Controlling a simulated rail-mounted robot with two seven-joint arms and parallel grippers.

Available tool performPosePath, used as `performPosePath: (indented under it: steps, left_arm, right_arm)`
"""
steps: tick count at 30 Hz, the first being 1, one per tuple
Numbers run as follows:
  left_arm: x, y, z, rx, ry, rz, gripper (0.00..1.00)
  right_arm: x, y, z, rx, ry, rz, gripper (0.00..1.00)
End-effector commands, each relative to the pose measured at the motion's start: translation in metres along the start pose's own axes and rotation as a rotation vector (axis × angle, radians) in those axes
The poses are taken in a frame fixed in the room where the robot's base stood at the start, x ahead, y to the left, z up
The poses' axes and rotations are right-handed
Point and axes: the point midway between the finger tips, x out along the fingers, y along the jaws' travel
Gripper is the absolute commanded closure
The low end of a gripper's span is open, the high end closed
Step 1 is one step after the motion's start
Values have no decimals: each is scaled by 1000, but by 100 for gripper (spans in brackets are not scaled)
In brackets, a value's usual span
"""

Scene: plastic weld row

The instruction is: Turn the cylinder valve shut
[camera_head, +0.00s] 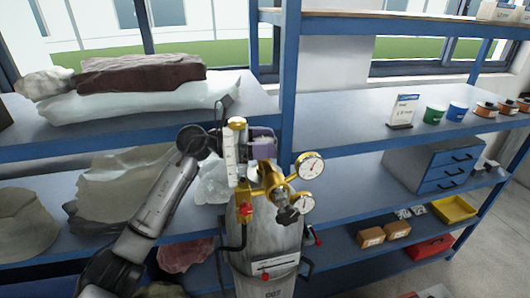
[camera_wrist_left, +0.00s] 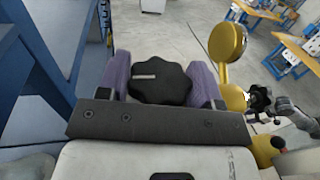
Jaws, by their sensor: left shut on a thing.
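The grey gas cylinder (camera_head: 265,245) stands upright in front of the blue shelving in the head view. A brass regulator (camera_head: 275,185) with two round gauges (camera_head: 311,166) sits at its top. My left gripper (camera_head: 262,148) is at the top of the cylinder. In the left wrist view the black lobed valve knob (camera_wrist_left: 160,80), with a pale line on it, sits between the purple finger pads of my left gripper (camera_wrist_left: 162,86), which is shut on it. In the head view the gripper hides the knob. I do not see my right gripper.
A brass gauge (camera_wrist_left: 227,42) stands close right of the fingers in the left wrist view. Grey floor is open at the lower right.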

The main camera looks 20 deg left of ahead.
Motion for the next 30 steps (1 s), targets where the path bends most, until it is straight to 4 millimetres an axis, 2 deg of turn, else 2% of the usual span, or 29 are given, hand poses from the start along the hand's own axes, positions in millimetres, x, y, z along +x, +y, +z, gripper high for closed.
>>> performPosePath:
  steps: [9, 10, 18, 26, 30]
  left_arm:
    - [0, 0, -1, -1, 1, -6, 64]
    - [0, 0, -1, -1, 1, -6, 40]
    - [0, 0, 0, -1, 0, -5, 16]
    - [-2, 0, 0, 0, 0, -5, 16]
    - [-15, 1, -2, 0, 1, -4, 16]
  right_arm:
    - [0, 0, 0, 0, 1, 0, 57]
    - [0, 0, 0, 0, 1, 0, 57]
    - [0, 0, 0, 0, 1, 0, 57]
    - [1, 0, 0, -1, 1, 1, 57]
    - [6, 0, 2, -2, 1, 2, 57]
